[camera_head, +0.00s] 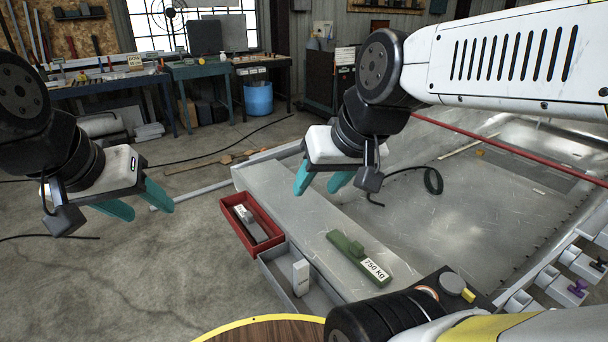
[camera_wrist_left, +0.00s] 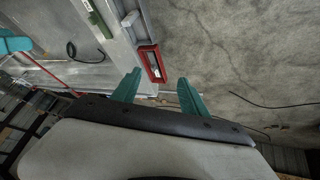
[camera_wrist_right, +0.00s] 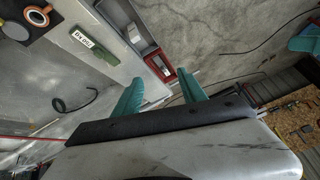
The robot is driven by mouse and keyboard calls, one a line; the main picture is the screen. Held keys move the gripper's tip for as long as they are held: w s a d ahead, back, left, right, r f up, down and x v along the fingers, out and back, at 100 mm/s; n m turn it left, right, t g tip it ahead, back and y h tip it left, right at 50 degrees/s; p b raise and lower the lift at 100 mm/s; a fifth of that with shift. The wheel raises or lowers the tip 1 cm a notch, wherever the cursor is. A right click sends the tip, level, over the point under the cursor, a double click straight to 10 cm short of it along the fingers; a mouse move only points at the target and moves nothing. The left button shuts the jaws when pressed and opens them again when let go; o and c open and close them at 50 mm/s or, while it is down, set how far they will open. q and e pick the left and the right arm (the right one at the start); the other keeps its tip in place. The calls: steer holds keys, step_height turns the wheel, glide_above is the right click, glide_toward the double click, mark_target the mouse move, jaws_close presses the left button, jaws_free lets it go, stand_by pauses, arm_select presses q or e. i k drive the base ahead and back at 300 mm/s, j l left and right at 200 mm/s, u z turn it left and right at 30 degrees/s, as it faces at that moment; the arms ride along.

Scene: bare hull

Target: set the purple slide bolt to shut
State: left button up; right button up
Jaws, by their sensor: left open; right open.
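The purple slide bolt (camera_head: 577,288) shows as a small purple knob on a white fitting at the far right edge of the head view. It is too small to tell which way the bolt is set. My left gripper (camera_head: 146,203) is open and empty above the bare floor at the left, far from the bolt. My right gripper (camera_head: 318,186) is open and empty above the grey ledge, also well left of the bolt. Both pairs of teal fingers show apart in the left wrist view (camera_wrist_left: 158,92) and the right wrist view (camera_wrist_right: 160,92). The bolt is in neither wrist view.
A second, dark-knobbed bolt (camera_head: 599,265) sits beside the purple one. A red tray (camera_head: 229,217) and a grey tray (camera_head: 271,273) hang along the ledge (camera_head: 295,213). A green block marked 750 kg (camera_head: 345,243) lies on it. A red bar (camera_head: 500,148) crosses the hull.

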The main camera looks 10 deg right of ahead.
mark_target(581, 284)
steer(key=z, duration=2.55)
